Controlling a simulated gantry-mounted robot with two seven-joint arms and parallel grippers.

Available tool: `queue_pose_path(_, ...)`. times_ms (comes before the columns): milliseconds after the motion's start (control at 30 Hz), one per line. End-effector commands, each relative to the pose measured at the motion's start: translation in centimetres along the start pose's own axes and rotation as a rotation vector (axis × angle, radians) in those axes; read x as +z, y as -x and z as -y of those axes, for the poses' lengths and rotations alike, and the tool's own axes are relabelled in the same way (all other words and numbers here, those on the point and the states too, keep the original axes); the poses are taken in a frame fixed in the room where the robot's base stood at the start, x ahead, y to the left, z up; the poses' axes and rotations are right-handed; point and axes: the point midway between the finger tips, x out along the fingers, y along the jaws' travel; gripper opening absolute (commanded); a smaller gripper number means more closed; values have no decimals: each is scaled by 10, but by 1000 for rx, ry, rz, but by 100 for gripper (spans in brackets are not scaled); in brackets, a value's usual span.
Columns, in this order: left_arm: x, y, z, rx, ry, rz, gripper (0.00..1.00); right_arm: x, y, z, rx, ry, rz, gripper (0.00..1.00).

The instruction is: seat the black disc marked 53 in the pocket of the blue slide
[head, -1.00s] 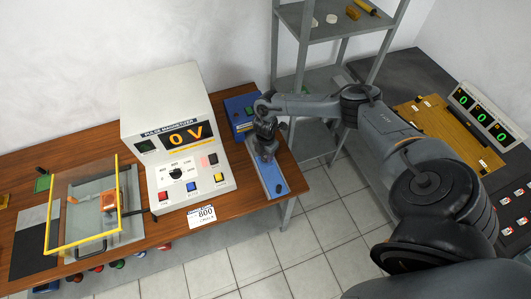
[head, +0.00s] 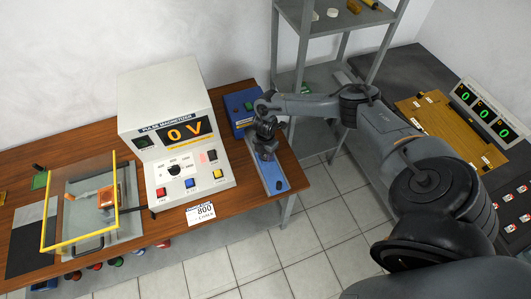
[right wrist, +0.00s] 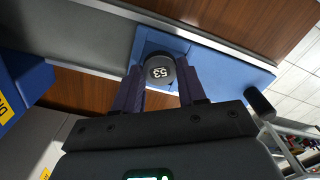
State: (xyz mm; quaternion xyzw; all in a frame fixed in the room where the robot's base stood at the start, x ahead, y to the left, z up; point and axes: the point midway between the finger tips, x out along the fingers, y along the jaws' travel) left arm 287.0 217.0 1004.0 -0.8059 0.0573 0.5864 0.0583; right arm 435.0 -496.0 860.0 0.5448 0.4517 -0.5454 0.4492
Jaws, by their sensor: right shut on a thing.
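The black disc marked 53 (right wrist: 160,71) is between the fingertips of my right gripper (right wrist: 159,82) in the right wrist view, its number facing the camera. My right gripper is shut on it, over the far end of the blue slide (right wrist: 215,70). I cannot tell whether the disc is above the pocket or down in it; the pocket's floor is hidden. In the head view my right gripper (head: 265,152) points down at the blue slide (head: 271,176), and the disc is hidden there. A dark knob (head: 279,185) stands on the slide's near end. My left gripper is not in view.
The pulse magnetizer (head: 175,130), reading 0 V, stands left of the slide. A blue box (head: 240,104) is at the slide's back end. A yellow-edged clear guard (head: 80,205) is at the left. The wooden table's (head: 240,200) right edge is close beside the slide.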

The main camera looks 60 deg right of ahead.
Motion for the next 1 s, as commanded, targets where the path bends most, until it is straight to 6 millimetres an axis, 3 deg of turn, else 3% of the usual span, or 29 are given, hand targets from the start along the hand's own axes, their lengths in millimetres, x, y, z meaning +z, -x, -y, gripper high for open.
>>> queue_pose_path(700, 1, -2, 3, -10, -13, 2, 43, 0, -4, 0, 0, 0, 0, 9)
queue_pose_path(733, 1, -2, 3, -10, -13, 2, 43, 0, -4, 0, 1, 0, 0, 44)
queue_pose_path(900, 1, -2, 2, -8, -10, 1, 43, 0, -4, 0, 0, 0, 0, 70)
queue_pose_path(1000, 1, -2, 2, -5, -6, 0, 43, 0, -4, 0, 0, 0, 0, 70)
